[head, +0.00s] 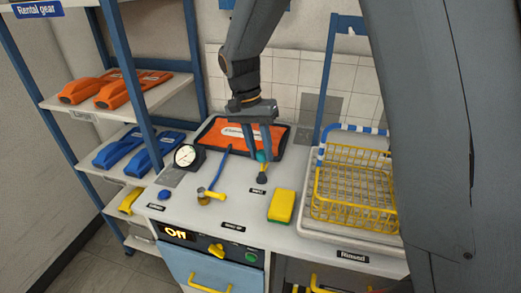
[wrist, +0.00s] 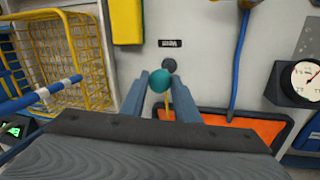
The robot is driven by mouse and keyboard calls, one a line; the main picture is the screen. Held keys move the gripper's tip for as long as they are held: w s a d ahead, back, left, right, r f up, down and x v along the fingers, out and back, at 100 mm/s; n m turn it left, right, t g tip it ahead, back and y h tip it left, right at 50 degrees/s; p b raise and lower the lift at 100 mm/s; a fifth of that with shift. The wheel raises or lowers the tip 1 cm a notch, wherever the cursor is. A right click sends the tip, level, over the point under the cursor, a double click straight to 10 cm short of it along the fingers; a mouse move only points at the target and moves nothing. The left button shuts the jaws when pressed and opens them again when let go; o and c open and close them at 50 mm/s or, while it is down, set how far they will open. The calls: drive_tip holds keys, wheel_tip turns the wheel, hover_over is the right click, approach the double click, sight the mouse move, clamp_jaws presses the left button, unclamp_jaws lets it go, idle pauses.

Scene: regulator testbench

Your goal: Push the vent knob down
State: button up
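The vent knob (head: 261,157) is a teal ball above a dark round base (head: 262,179) on the white bench, by a small dark label. In the wrist view the teal knob (wrist: 160,81) shows between the fingertips, with the dark base (wrist: 169,65) just beyond it and the "Vent" label (wrist: 170,43) past that. My gripper (head: 259,150) points down over the knob, its two blue-grey fingers apart. The fingertips in the wrist view (wrist: 166,85) are beside the ball. I cannot tell whether they touch it.
A yellow-handled valve (head: 209,194) with a blue hose and a pressure gauge (head: 187,156) stand to the left. A yellow sponge (head: 282,206) and a yellow wire basket (head: 352,190) are to the right. An orange pouch in a dark tray (head: 285,139) lies behind.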

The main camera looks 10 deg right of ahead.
sight(260, 159)
clamp_jaws()
drive_tip(key=shift+a+b+x, duration=0.15)
drive_tip(key=shift+b+x, duration=0.1)
drive_tip(key=shift+x, duration=0.55)
drive_tip(key=shift+a+b+x, duration=0.15)
drive_tip(key=shift+b+x, duration=0.05)
drive_tip(key=shift+x, duration=0.6)
drive_tip(key=shift+w, duration=0.15)
drive_tip(key=o, duration=0.8)
unclamp_jaws()
drive_tip(key=shift+f, duration=0.1)
drive_tip(key=b+v, duration=0.1)
drive_tip(key=v, duration=0.7)
drive_tip(key=shift+w+a+b, duration=0.1)
drive_tip(key=shift+b, duration=0.2)
